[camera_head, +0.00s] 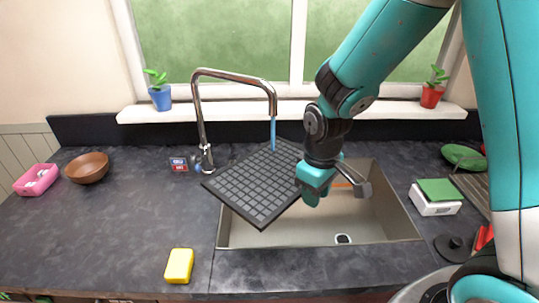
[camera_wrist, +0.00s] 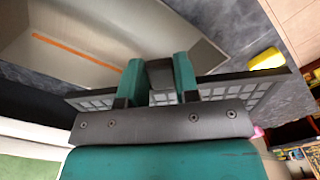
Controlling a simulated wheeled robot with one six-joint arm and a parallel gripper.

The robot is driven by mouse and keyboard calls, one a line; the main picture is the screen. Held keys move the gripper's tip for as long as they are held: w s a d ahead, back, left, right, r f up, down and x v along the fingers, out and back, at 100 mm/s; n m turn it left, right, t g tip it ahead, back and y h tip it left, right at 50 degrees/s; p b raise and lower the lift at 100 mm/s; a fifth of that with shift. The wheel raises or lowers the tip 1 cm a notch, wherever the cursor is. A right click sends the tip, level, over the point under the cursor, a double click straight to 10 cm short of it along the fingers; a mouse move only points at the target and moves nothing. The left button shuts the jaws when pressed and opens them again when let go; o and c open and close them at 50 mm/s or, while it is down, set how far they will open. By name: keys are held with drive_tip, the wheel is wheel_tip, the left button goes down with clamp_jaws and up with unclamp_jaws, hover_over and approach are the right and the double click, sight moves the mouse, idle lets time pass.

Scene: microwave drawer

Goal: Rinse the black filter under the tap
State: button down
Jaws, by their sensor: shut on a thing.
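The black filter (camera_head: 256,183) is a flat dark panel with a grid of small squares. It is held tilted over the left part of the sink (camera_head: 375,222). My gripper (camera_head: 312,186) is shut on the filter's right edge. In the wrist view my gripper (camera_wrist: 160,80) has its two fingers on the filter (camera_wrist: 243,86), seen nearly edge-on. The tap (camera_head: 236,77) arches over the filter, and a blue stream of water (camera_head: 273,134) runs from its spout down to the filter's upper part.
A yellow sponge (camera_head: 179,265) lies on the counter at front left. A brown bowl (camera_head: 87,168) and a pink tray (camera_head: 37,179) are at far left. A white scale (camera_head: 435,203) with a green top stands right of the sink. Potted plants stand on the windowsill.

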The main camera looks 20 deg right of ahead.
drive_tip(key=s+a+r+p, duration=0.1)
drive_tip(key=s+r+p, duration=0.2)
drive_tip(key=s+r, duration=0.1)
drive_tip(key=shift+s+a, duration=0.15)
drive_tip(key=shift+s, duration=0.2)
idle(0.5)
